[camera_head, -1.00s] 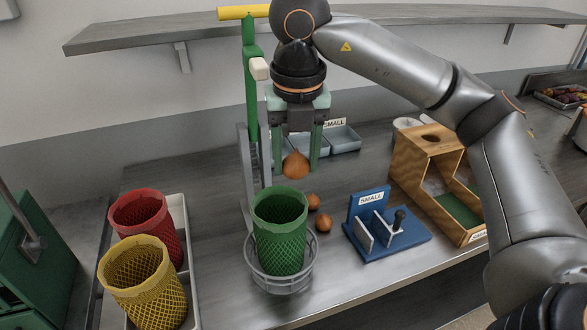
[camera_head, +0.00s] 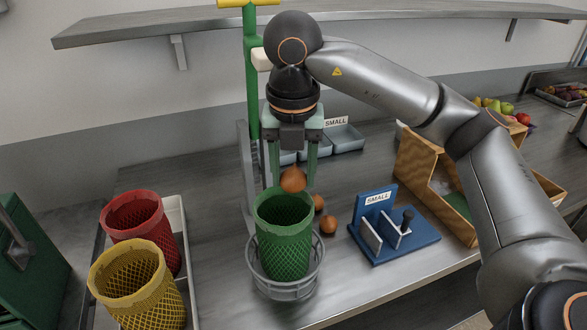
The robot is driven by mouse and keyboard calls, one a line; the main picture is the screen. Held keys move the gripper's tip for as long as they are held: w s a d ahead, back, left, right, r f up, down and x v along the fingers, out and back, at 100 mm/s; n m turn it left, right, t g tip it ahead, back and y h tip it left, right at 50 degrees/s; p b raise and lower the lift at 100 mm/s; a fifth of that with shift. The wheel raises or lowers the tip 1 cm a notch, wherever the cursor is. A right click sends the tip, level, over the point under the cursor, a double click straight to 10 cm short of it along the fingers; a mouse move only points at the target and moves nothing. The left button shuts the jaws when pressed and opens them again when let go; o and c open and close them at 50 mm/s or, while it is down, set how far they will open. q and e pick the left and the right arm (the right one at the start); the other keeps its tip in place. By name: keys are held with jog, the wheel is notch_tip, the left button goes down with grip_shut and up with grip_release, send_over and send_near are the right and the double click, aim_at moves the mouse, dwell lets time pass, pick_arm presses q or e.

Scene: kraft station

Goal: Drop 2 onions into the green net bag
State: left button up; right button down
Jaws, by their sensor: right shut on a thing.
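The green net bag (camera_head: 284,250) stands upright and open in a grey wire holder (camera_head: 290,291) on the metal table. My right gripper (camera_head: 293,176) points down and is shut on an onion (camera_head: 293,180). The held onion shows just above the bag's back rim. Two more onions lie on the table just right of the bag: one (camera_head: 318,203) partly behind it and another (camera_head: 328,224) nearer. The bag's inside bottom is hidden. My left gripper is not in view.
A red net bag (camera_head: 140,226) and a yellow net bag (camera_head: 138,283) stand in a tray at left. A green post (camera_head: 251,90) rises behind the green bag. A blue stand (camera_head: 393,236) labelled SMALL and a wooden box (camera_head: 424,182) are at right.

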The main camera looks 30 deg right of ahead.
aim_at(293, 178)
jog(key=shift+c, duration=0.9)
grip_release()
jog(key=shift+r, duration=0.1)
notch_tip(293, 178, up, 12)
jog(key=s+p, duration=0.1)
jog(key=p, duration=0.2)
jog(key=shift+a+r, duration=0.15)
jog(key=shift+a, duration=0.3)
jog(key=shift+s, duration=0.2)
